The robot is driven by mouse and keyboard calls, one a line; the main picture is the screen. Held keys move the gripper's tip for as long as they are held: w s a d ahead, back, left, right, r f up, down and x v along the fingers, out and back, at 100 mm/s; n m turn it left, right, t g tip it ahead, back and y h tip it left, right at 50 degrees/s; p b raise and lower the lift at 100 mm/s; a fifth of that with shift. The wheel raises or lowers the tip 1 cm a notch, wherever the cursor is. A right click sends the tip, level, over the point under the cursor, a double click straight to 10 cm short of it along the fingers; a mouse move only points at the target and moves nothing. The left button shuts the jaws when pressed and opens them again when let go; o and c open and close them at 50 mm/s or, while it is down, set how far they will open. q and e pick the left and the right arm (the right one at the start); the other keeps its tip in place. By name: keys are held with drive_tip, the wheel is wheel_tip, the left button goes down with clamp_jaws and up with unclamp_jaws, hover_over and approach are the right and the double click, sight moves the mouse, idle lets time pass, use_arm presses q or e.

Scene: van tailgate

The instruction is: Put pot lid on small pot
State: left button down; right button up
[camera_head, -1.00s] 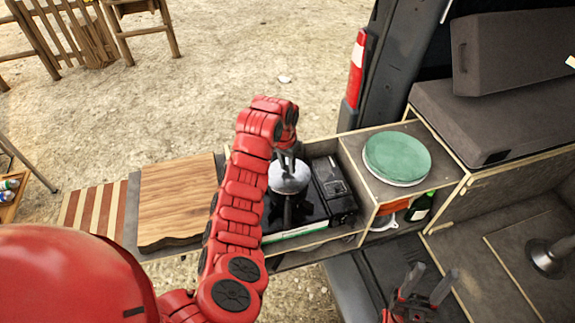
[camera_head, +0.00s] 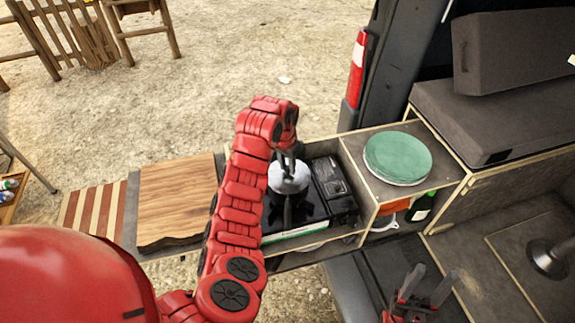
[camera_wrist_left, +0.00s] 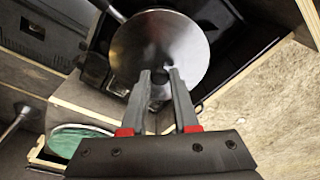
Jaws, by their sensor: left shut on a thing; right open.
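The pot lid (camera_head: 287,180) is a round silver disc, and it fills the upper middle of the left wrist view (camera_wrist_left: 160,45). My left gripper (camera_head: 287,160) is shut on the lid's knob, with its fingertips (camera_wrist_left: 159,78) at the middle of the lid. The lid is over the black stove. The small pot's body is hidden under the lid; a dark handle (camera_head: 287,218) points toward me from below it. I cannot tell whether the lid touches the pot's rim. My right gripper (camera_head: 424,292) is open and empty at the lower right, far from the pot.
The black camping stove (camera_head: 318,208) stands in a wooden tailgate shelf. A wooden cutting board (camera_head: 177,200) lies left of it. Green plates (camera_head: 397,158) sit on the box to the right, above a green bottle (camera_head: 420,208). A van pillar rises behind.

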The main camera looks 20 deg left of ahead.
use_arm(q)
drive_tip(key=shift+c, duration=0.6)
unclamp_jaws()
wheel_tip(320, 180, up, 7)
drive_tip(key=p, duration=0.7)
idle(0.4)
idle(0.3)
